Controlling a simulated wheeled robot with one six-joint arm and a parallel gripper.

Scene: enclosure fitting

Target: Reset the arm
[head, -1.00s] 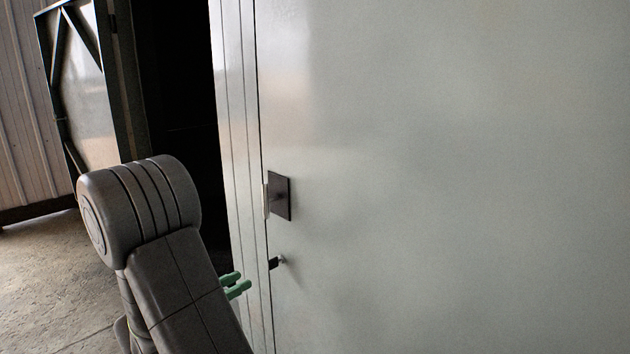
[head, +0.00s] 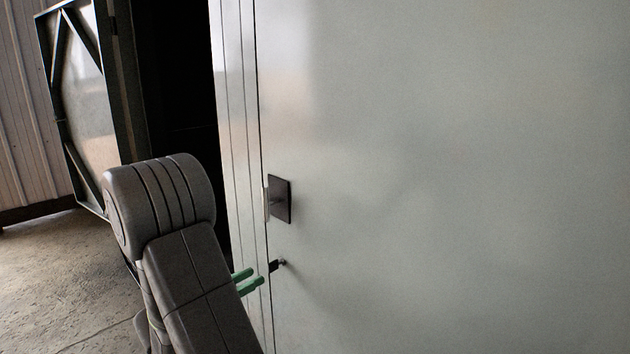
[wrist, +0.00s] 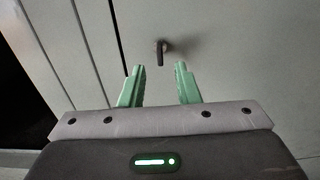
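My gripper (head: 250,281) shows its green fingertips low in the head view, beside the edge of a pale grey cabinet door (head: 450,180). My dark grey arm hides the rest of it. In the wrist view my gripper (wrist: 160,78) has its two green fingers spread apart with nothing between them. A small dark handle or latch (wrist: 161,52) on the door lies just beyond the fingertips, apart from them. It also shows in the head view (head: 278,264), just right of the fingertips.
A dark square plate (head: 281,199) is fixed on the door above the latch. A second door (head: 85,95) with a braced frame stands open at the left, beside a dark opening (head: 178,90). Bare concrete floor (head: 60,270) lies at lower left.

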